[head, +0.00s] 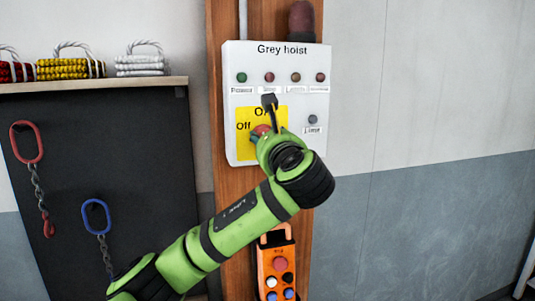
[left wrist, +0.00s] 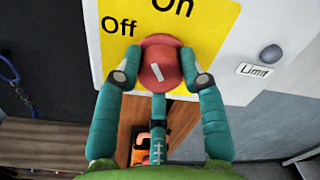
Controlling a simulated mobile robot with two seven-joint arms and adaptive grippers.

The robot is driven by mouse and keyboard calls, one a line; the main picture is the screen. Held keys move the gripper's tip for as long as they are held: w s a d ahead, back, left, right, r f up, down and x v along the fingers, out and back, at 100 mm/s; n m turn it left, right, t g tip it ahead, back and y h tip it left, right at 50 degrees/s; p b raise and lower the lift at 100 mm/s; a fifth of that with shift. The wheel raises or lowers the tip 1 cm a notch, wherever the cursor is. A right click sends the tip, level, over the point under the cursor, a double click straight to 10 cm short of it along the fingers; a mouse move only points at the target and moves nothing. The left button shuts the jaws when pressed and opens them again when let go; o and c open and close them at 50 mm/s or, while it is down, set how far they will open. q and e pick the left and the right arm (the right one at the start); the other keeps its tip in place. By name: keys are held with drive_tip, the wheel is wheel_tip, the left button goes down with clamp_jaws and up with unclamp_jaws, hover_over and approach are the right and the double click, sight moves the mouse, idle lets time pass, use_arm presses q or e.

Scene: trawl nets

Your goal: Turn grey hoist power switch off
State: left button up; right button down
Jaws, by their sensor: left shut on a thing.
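The grey hoist control box (head: 277,60) is a white panel on a wooden post, titled "Grey hoist". Its power switch is a red knob (left wrist: 161,58) on a yellow plate (left wrist: 205,40) lettered "On" above and "Off" at the left. The knob bears a short, slanted white mark; I cannot tell which label it points to. My left gripper (left wrist: 160,78) is shut on the knob, one teal finger at each side. In the head view the knob (head: 261,130) is partly hidden behind my green left wrist. My right gripper is in neither view.
A row of small lamps (head: 269,77) sits above the yellow plate, with a grey button (head: 313,119) at its right. An orange pendant control (head: 276,268) hangs below on the post. A dark board (head: 100,150) with hanging hooks stands left. The wall at right is clear.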

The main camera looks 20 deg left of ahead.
use_arm(q)
drive_tip(key=shift+n+y+b, duration=0.4)
drive_tip(key=shift+n+b, duration=3.55)
drive_tip(key=shift+n, duration=2.05)
drive_tip(key=o, duration=1.1)
drive_tip(key=shift+a, duration=0.1)
drive_tip(key=shift+o, duration=0.2)
drive_tip(key=shift+s+a, duration=0.1)
